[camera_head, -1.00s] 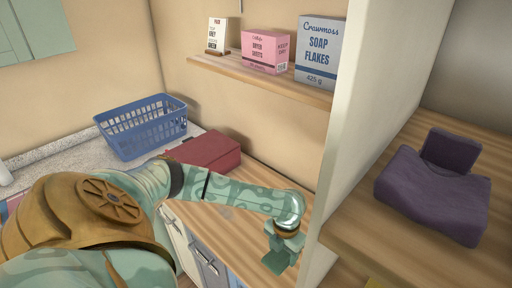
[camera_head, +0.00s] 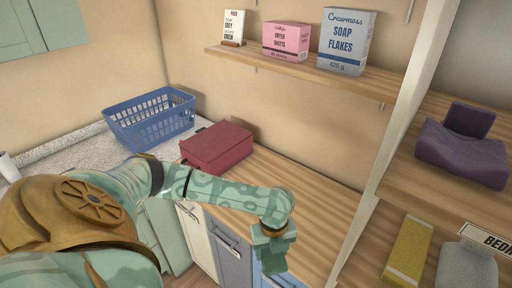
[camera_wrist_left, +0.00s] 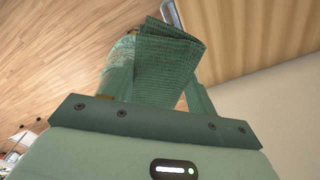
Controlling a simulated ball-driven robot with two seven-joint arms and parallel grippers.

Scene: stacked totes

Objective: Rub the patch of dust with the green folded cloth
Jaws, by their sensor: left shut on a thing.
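The green folded cloth (camera_wrist_left: 165,60) shows in the left wrist view between the fingers of my left gripper (camera_wrist_left: 150,75), which is shut on it. In the head view my left gripper (camera_head: 272,256) hangs at the end of its green arm, near the front edge of the wooden counter (camera_head: 315,210). The cloth cannot be told apart from the green gripper there. I cannot make out the patch of dust now; my arm covers part of the counter. My right gripper is not in view.
A dark red box (camera_head: 217,147) and a blue basket (camera_head: 150,118) stand to the left on the worktop. A wall shelf (camera_head: 300,72) holds boxes. A pale upright panel (camera_head: 390,150) bounds the counter at right, with shelves holding a purple folded cloth (camera_head: 465,150) beyond.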

